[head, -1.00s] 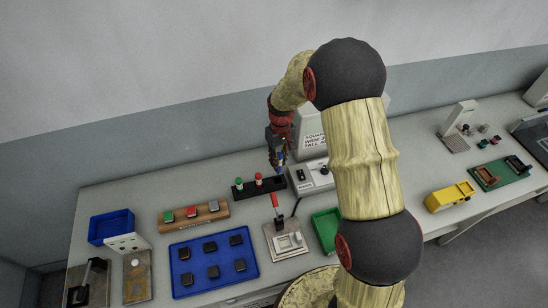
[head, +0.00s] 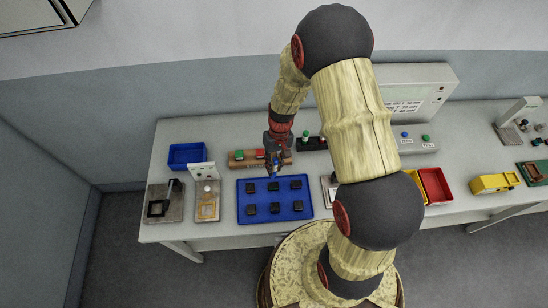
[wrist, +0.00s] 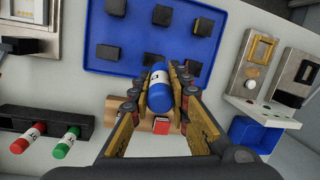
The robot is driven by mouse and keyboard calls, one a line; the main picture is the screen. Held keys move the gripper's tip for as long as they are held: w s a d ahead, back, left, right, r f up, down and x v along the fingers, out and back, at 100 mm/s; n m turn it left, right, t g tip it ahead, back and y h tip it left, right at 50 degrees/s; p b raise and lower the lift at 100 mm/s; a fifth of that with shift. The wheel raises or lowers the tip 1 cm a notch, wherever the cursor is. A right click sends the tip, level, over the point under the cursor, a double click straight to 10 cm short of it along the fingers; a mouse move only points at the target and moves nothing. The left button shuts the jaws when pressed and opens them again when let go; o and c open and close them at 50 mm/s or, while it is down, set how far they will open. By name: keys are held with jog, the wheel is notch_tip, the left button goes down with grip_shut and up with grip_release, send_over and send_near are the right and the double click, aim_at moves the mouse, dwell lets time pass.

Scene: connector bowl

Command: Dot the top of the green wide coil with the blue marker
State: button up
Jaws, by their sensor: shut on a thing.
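My gripper (head: 275,166) is shut on the blue marker (wrist: 158,88), seen between the fingers in the wrist view. In the head view it hangs in front of a wooden rack (head: 247,165) near the back edge of the blue tray (head: 242,213). I cannot tell whether the green piece is the green wide coil. Several dark square pieces (head: 274,208) stand in the blue tray.
A black marker rack (head: 312,144) holds a green marker (wrist: 66,142) and a red marker (wrist: 27,138). An empty-looking blue bin (head: 187,154) and two fixtures (head: 207,205) (head: 164,205) stand at left. A red bin (head: 435,184) and yellow box (head: 490,183) are at right.

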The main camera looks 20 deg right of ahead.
jog(key=shift+w, duration=0.2)
jog(key=shift+d+f, duration=0.25)
jog(key=shift+d, duration=0.1)
jog(key=shift+a+f+b, duration=0.25)
jog(key=shift+f+b, duration=0.3)
jog(key=shift+d+f+b, duration=0.15)
jog(key=shift+f+b, duration=1.05)
jog(key=shift+f, duration=0.95)
jog(key=shift+s+f+b, duration=0.15)
jog(key=shift+f+b, duration=0.4)
jog(key=shift+f, duration=0.05)
jog(key=shift+s+a+p+v, duration=0.2)
jog(key=shift+p+v, duration=0.5)
jog(key=shift+v, duration=0.45)
jog(key=shift+s+a+p+v, duration=0.15)
jog(key=shift+p+v, duration=0.6)
jog(key=shift+v, duration=0.45)
jog(key=shift+s+a+p+v, duration=0.2)
jog(key=shift+p+v, duration=0.5)
jog(key=shift+v, duration=0.45)
jog(key=shift+w+r, duration=0.15)
